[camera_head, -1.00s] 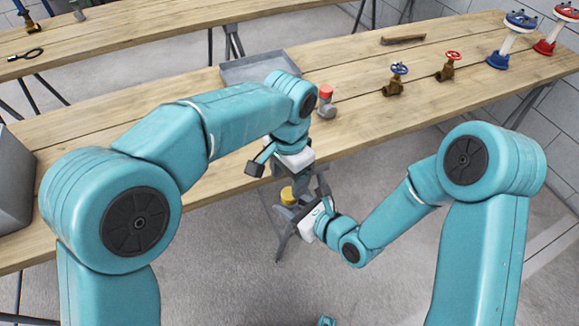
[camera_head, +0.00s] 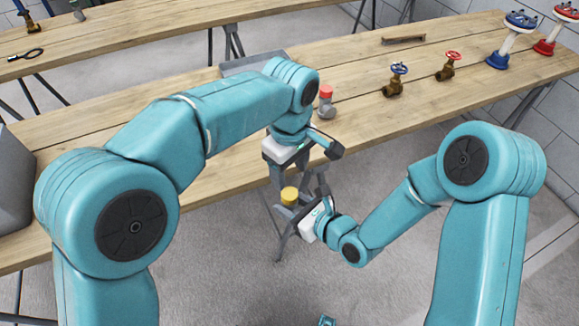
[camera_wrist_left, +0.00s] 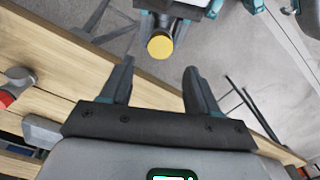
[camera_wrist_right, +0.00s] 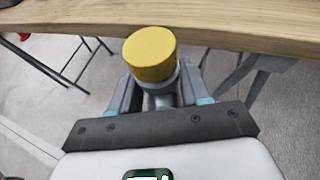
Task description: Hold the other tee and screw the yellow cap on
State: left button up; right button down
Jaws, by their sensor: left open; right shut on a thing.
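The yellow cap (camera_head: 289,195) sits on top of a grey tee, which my right gripper (camera_head: 302,203) is shut on in front of the table. In the right wrist view the yellow cap (camera_wrist_right: 150,54) is upright on the grey tee (camera_wrist_right: 164,98), between the jaws. My left gripper (camera_head: 307,153) is open and empty, just above the yellow cap. In the left wrist view the yellow cap (camera_wrist_left: 160,46) lies ahead of the spread fingers (camera_wrist_left: 155,85), apart from them. How far the cap is screwed on cannot be told.
A grey tray (camera_head: 250,67) is partly behind my left arm. Valves with blue (camera_head: 399,68) and red (camera_head: 453,56) handwheels stand to the right. Open floor lies below the grippers.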

aim_at(289, 193)
pick_arm(q)
jog(key=shift+f, duration=4.05)
jog(key=shift+c, duration=0.3)
